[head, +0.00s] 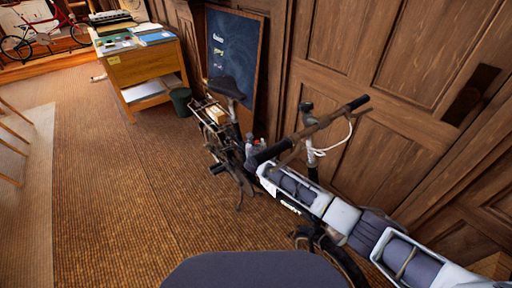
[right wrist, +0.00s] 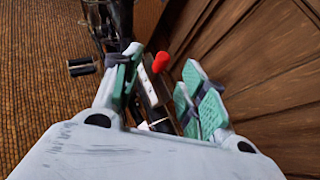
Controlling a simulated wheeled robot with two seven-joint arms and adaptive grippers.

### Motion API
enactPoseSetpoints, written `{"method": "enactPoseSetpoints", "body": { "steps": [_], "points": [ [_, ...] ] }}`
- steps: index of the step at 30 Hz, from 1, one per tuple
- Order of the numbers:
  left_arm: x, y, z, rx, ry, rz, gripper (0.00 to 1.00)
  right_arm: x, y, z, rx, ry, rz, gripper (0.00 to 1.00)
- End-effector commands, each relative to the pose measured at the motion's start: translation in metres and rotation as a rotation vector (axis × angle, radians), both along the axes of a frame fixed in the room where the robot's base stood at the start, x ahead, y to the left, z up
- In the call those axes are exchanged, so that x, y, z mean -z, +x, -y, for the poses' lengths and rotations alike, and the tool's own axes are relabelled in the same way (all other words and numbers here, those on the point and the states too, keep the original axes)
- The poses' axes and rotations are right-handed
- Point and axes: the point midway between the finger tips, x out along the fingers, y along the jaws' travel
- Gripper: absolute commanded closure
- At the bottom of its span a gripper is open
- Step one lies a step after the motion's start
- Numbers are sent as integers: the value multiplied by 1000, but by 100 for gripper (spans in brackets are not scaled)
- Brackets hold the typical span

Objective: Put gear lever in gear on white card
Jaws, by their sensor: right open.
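A red knob (right wrist: 161,62), which looks like the gear lever's top, shows between the fingers of my right gripper (right wrist: 158,88) in the right wrist view. The fingers have green pads and stand wide apart, one on each side, with nothing held. A pale plate with small dark and red marks (right wrist: 148,72) lies just left of the knob. Which gear the lever is in cannot be told. In the head view my right gripper (head: 254,152) is at the bicycle (head: 232,128), and the lever is mostly hidden by it. A white scrap (right wrist: 160,125) shows lower between the fingers. My left gripper is not in view.
The bicycle stands by a wooden panelled wall (head: 365,60), its handlebar (head: 325,127) close over my right arm. A blue board (head: 235,50) leans behind it.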

Motion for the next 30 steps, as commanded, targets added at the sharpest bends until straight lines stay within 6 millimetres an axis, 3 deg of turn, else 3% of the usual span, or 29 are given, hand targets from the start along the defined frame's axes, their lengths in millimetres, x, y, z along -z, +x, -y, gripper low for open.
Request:
{"method": "enactPoseSetpoints", "body": {
  "steps": [9, 21, 30],
  "points": [
    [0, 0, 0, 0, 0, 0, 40, -7, -13, 0, 0, -1, -1, 57],
    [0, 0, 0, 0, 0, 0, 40, -8, -15, 0, 0, 0, -1, 57],
    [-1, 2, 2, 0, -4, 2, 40, -4, -16, 0, 30, 82, -7, 96]
  ]
}}
